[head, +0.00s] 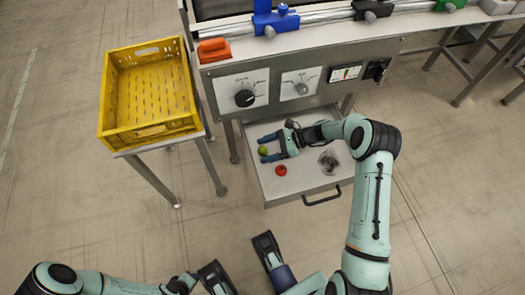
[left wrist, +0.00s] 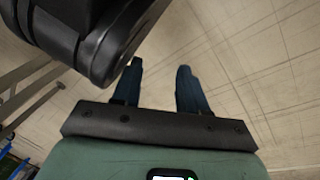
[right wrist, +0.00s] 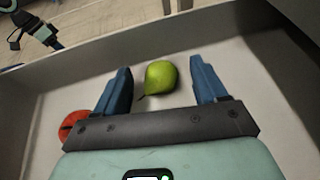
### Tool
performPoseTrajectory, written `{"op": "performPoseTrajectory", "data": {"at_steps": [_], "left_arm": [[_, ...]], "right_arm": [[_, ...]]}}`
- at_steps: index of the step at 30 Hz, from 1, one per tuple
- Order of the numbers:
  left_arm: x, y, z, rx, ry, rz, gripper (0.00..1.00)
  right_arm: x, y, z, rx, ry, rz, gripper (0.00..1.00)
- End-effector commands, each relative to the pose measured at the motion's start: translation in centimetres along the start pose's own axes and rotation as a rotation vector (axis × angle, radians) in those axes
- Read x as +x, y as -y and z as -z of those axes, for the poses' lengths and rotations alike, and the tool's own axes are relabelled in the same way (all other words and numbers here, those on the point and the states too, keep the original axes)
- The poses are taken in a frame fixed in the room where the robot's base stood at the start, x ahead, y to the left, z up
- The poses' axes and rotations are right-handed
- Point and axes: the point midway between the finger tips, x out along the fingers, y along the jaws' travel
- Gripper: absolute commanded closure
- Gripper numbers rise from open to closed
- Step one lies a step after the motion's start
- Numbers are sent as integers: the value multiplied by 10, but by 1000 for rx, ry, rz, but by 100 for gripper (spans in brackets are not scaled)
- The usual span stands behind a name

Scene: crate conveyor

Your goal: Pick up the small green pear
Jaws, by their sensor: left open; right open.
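The small green pear (head: 262,150) lies in the open drawer (head: 312,191) near its left side. In the right wrist view the pear (right wrist: 161,77) lies just ahead of and between the fingertips of my right gripper (right wrist: 160,78), with gaps on both sides. My right gripper (head: 266,148) is open and reaches into the drawer from the right. My left gripper (left wrist: 160,68) is open and empty, with only floor beyond its fingers in the left wrist view. In the head view I cannot clearly make out the left fingers.
A red fruit (head: 281,170) lies in the drawer near the pear. A glass-like container (head: 328,162) stands at the drawer's right. The control panel (head: 285,88) overhangs the drawer's back. A yellow crate (head: 117,101) stands on a side table at the left.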

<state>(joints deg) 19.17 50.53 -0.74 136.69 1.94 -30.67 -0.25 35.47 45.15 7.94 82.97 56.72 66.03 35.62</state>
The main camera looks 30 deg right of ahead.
Motion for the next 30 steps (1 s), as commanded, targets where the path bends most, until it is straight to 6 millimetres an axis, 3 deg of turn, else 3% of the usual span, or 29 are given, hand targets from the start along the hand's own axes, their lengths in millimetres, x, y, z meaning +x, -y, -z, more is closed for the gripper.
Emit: {"op": "performPoseTrajectory", "data": {"at_steps": [4,5,9,10,22,30], "left_arm": [[-1,0,0,0,0,0,57],[-1,0,0,0,0,0,57],[-1,0,0,0,-1,-1,57],[-1,0,0,0,-1,-1,57],[-3,-2,2,2,-8,-4,57],[-26,-24,28,23,-94,-42,57]], "right_arm": [[-1,0,0,0,0,1,29],[-1,0,0,0,0,0,35],[-1,0,0,0,0,0,81],[-1,0,0,0,0,0,86],[-3,0,-5,-1,0,1,87],[-23,0,-52,-4,0,1,87]]}}
